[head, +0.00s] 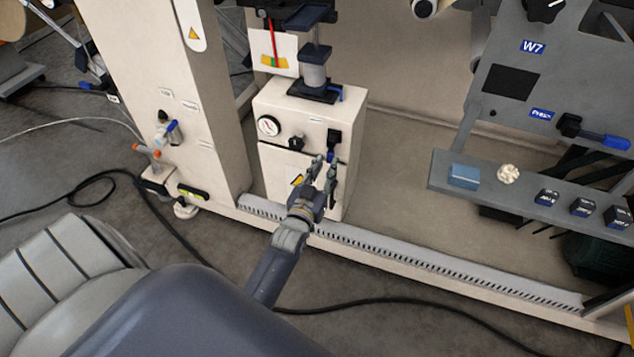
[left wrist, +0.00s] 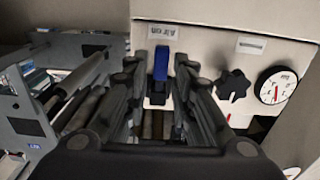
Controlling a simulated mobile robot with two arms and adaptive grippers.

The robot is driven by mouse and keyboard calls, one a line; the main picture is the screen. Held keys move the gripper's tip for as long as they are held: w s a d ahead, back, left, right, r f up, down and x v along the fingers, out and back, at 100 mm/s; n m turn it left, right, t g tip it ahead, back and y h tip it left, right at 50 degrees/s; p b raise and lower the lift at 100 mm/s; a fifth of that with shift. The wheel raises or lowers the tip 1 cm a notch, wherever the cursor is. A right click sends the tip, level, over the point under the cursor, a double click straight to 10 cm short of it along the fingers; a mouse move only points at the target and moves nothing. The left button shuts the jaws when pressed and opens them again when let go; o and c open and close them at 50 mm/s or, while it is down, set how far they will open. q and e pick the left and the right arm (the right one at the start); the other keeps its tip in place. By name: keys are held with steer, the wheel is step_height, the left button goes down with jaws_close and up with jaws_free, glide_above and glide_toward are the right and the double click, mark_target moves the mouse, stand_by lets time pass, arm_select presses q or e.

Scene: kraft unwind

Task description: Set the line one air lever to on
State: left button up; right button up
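The air lever is a blue handle (left wrist: 161,66) on the cream box, in front of a dark valve body. In the left wrist view it stands between the two fingers of my left gripper (left wrist: 159,72), with a label reading roughly "Air on" beside it. The fingers are apart, with a gap on each side of the handle; contact is not visible. In the head view my left gripper (head: 325,170) is at the right part of the box's front, just below the black valve (head: 334,137), and partly covers the lever. My right gripper is not in view.
The cream box (head: 300,103) also carries a round gauge (head: 268,125) and a black knob (head: 297,143). A cream column (head: 190,90) stands to its left. A grey shelf (head: 530,210) with small blocks is at right. A slotted floor rail (head: 430,263) runs in front.

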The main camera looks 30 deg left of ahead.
arm_select(q)
steer(key=v, duration=0.7)
steer(key=shift+s+d, duration=0.1)
